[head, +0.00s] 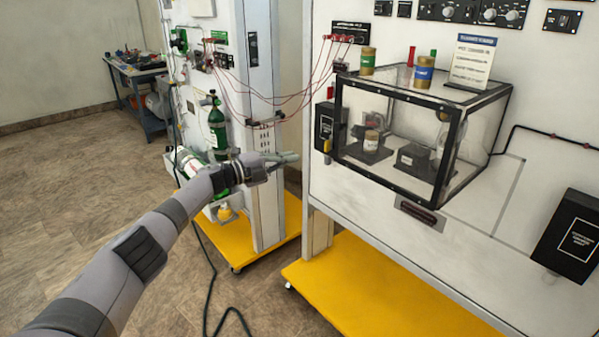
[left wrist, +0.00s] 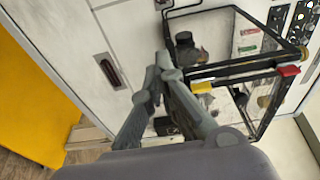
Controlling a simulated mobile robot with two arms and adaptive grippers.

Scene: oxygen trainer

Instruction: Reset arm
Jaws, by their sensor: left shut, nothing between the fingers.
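My left arm comes in from the lower left in the head view. Its gripper (head: 284,158) is shut and empty, held in the air in front of the gap between the two trainer panels. In the left wrist view the fingers (left wrist: 160,68) are together with nothing between them, with the clear box behind them. My right gripper is not in view.
A clear box with a black frame (head: 398,95) is mounted on the right white panel (head: 480,225). Yellow bases (head: 375,295) jut out below. A dark cable (head: 208,290) lies on the open floor (head: 60,190).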

